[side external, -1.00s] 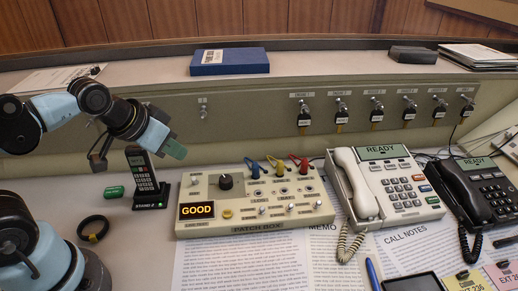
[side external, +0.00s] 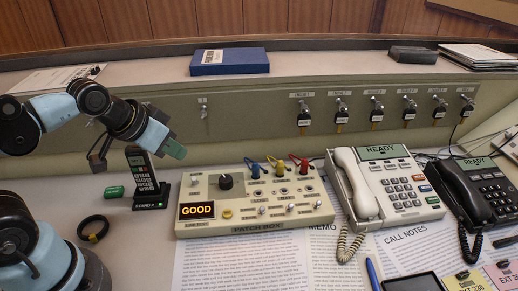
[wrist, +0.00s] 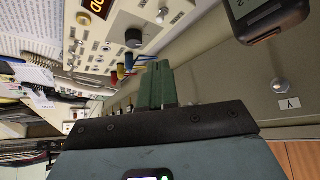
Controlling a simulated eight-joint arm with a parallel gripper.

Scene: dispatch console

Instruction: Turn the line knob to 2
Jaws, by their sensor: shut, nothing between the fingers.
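The patch box (side external: 240,215) is a beige panel on the desk with a lit display (side external: 197,211) reading GOOD. A black round knob (side external: 226,182) sits at its upper left; it also shows in the wrist view (wrist: 134,38). Its pointer setting is too small to read. Blue, yellow and red plugs (side external: 280,168) stand to its right. My gripper (side external: 176,151), with green fingers, is shut and empty. It hangs up and to the left of the knob, apart from it. In the wrist view the shut fingers (wrist: 157,85) point toward the box.
A cordless handset (side external: 142,172) stands in its cradle just below my gripper, left of the box. A green cylinder (side external: 114,192) and a black ring (side external: 93,228) lie nearby. A white phone (side external: 385,190) stands right of the box. Keys (side external: 340,115) hang along the back panel.

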